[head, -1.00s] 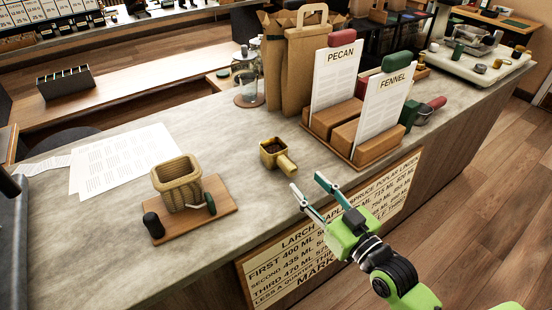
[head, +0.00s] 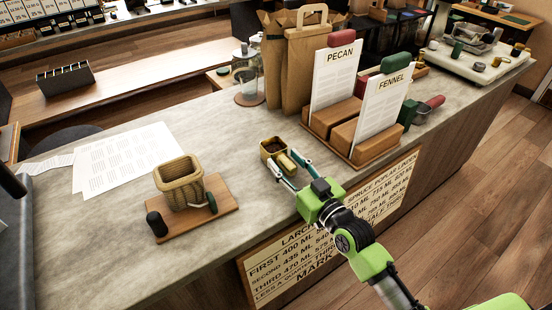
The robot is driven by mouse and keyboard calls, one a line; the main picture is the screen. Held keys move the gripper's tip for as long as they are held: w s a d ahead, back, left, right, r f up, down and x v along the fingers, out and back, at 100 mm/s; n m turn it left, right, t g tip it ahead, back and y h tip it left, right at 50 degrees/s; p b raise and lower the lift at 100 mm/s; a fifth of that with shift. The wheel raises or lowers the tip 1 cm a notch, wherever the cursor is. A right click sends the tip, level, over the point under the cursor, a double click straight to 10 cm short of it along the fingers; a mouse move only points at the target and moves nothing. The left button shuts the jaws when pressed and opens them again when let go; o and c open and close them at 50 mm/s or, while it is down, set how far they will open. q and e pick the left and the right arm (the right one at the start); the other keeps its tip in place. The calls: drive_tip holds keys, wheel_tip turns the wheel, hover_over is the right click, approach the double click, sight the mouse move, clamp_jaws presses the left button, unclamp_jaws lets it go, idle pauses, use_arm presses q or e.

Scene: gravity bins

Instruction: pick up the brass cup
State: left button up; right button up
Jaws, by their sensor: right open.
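The brass cup (head: 272,146) is a small square golden cup with a stubby handle (head: 287,163) toward the front right, and dark contents inside. It stands on the grey stone counter, left of the wooden card holders. My right gripper (head: 290,169) is open at the cup, its two fingers lying to either side of the handle. I cannot tell whether either finger touches it. The front of the cup is partly hidden by the near finger. My left gripper is not in view.
A woven basket (head: 179,181) sits on a wooden board (head: 219,208) to the left. Card holders (head: 359,143) marked PECAN and FENNEL stand close to the right. Paper bags (head: 291,72) stand behind. Papers (head: 126,158) lie at the left. The counter between basket and cup is clear.

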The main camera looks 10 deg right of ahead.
clamp_jaws()
drive_tip(key=shift+r, duration=0.1)
drive_tip(key=shift+r, duration=0.5)
wheel_tip(320, 180, up, 3)
drive_tip(key=shift+s+f, duration=0.15)
drive_tip(key=shift+f, duration=0.05)
drive_tip(key=s+r+p, duration=0.3)
drive_tip(key=s+r, duration=0.6)
drive_tip(key=s, duration=0.4)
drive_tip(key=shift+s+d+r, duration=0.2)
drive_tip(key=shift+s+d, duration=0.05)
drive_tip(key=shift+s, duration=0.1)
